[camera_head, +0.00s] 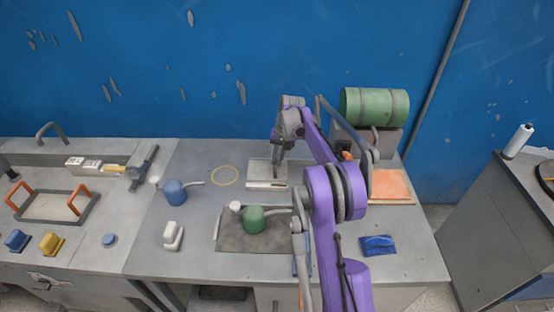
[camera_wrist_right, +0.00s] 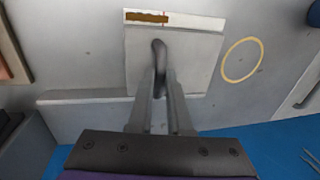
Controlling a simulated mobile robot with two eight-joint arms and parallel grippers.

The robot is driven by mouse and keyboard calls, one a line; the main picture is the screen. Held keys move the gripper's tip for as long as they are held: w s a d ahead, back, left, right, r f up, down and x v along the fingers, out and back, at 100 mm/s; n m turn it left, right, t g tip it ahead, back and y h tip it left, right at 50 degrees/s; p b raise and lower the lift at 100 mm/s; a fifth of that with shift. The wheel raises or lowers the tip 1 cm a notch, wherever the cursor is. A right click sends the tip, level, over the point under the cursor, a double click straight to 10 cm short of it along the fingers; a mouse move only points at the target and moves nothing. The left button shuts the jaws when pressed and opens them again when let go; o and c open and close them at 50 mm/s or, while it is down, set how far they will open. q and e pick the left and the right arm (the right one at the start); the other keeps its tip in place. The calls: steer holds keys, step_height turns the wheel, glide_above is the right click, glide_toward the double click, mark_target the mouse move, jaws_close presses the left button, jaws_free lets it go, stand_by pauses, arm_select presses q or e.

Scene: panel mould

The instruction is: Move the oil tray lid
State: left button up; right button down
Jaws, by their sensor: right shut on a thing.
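The oil tray lid, which I take to be the pale square plate (camera_head: 257,167) with a dark upright handle, is near the back middle of the bench. It also shows in the right wrist view (camera_wrist_right: 195,45), with a brown label strip along one edge. My right gripper (camera_head: 277,168) comes down over it. In the right wrist view its fingers (camera_wrist_right: 160,75) are shut on the handle of the lid. I cannot tell whether the lid rests on something or is slightly raised. My left gripper is not in view.
A yellow ring (camera_head: 224,167) is marked on the bench left of the lid. A blue oil can (camera_head: 175,192) and a green oil can (camera_head: 254,219) stand nearer. The bench around the ring is clear.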

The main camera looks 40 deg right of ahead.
steer(key=s+d, duration=0.3)
steer(key=s+d+b, duration=0.1)
steer(key=s+d, duration=0.2)
steer(key=d, duration=0.1)
steer(key=s+d, duration=0.3)
steer(key=d, duration=0.1)
steer(key=shift+s+d, duration=0.25)
steer(key=shift+s, duration=0.1)
steer(key=shift+s+d, duration=0.1)
steer(key=c, duration=0.8)
jaws_free()
steer(key=shift+s+d, duration=0.1)
steer(key=shift+d, duration=0.05)
steer(key=shift+c, duration=0.2)
steer(key=shift+r, duration=0.15)
step_height(320, 180, up, 10)
steer(key=s+d, duration=0.1)
steer(key=shift+s+d+r, duration=0.15)
steer(key=shift+d, duration=0.1)
